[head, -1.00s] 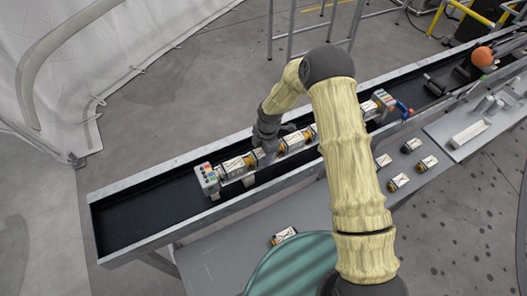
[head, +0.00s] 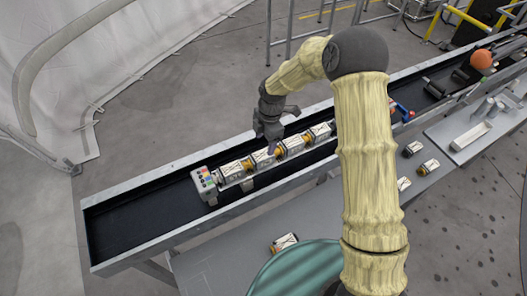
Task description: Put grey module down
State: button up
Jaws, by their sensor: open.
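A row of grey-and-white modules with dark markings and yellow-orange joints lies along the dark trough. The module under my gripper, likely the grey module (head: 263,158), sits in the row between a module on its left (head: 233,171) and another on its right (head: 292,146). My gripper (head: 268,137) is open and just above the row, pointing down, with no module seen between its fingers. How closely the modules fit at their joints is too small to tell.
A grey end block with coloured buttons (head: 204,183) closes the row's left end. The trough (head: 140,215) is empty to its left. Loose modules (head: 428,167) lie on the grey side table, one (head: 284,242) near the green round surface (head: 300,268). An orange ball (head: 481,59) is far right.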

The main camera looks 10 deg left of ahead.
jog(key=shift+w+d+r+b, duration=0.15)
jog(key=shift+r+b, duration=0.25)
jog(key=shift+r, duration=1.6)
jog(key=s+d+r+m+t, duration=0.1)
jog(key=s+d+r+m, duration=0.2)
jog(key=s+d+m, duration=0.2)
jog(key=s+d+r+m+t, duration=0.1)
jog(key=s+d+r+m, duration=0.2)
jog(key=s+d+m, duration=0.3)
jog(key=s+d+r+m+t+h, duration=0.1)
jog(key=s+d+r+m, duration=0.2)
jog(key=d+m, duration=0.9)
jog(key=s+m, duration=0.2)
jog(key=s, duration=0.1)
jog(key=shift+s+d+r, duration=0.25)
jog(key=shift+d+r, duration=0.05)
jog(key=shift+d, duration=0.05)
jog(key=shift+w, duration=0.1)
